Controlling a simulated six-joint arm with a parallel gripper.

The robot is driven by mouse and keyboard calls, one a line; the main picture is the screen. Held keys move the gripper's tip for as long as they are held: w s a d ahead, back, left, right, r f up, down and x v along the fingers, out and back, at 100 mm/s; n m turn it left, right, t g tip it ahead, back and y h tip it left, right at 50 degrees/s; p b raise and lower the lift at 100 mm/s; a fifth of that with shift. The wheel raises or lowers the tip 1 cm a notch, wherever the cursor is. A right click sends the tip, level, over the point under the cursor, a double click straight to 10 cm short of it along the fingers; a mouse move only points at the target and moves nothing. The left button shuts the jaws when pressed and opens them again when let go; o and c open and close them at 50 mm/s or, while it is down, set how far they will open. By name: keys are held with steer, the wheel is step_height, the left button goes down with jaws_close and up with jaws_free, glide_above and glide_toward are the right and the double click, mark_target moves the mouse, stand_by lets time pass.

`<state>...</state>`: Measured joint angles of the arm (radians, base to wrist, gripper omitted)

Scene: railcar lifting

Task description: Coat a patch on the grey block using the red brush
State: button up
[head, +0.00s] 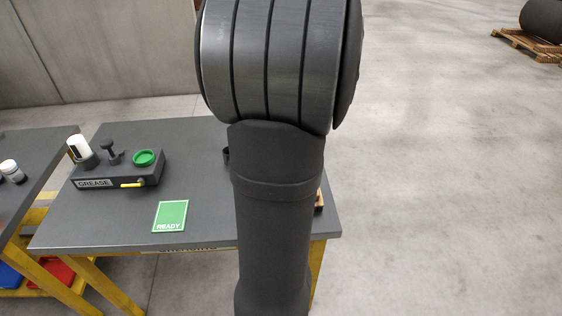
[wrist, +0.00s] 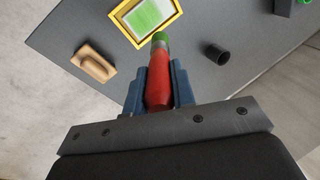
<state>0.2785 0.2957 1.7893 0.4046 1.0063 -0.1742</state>
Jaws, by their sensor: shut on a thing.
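In the wrist view my gripper (wrist: 159,75) is shut on the red brush (wrist: 158,90). The brush's green tip (wrist: 160,39) points away from me, close to the lower edge of a yellow frame (wrist: 127,32). Whether the tip touches the frame or hangs above it I cannot tell. Inside the frame is a pale panel with a green patch (wrist: 150,14); its far edge is cut off. I cannot tell whether this panel belongs to the grey block. In the head view my arm hides the gripper and brush.
A wooden handled block (wrist: 93,63) lies left of the brush and a black cup (wrist: 214,53) stands to its right. In the head view, the GREASE station (head: 117,176) with a green dish (head: 145,157) and the green READY mat (head: 171,214) are on the dark table (head: 85,232).

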steer(key=shift+r, duration=0.85)
steer(key=shift+a, duration=0.1)
steer(key=a+r, duration=0.4)
steer(key=a, duration=0.1)
steer(key=shift+f, duration=2.5)
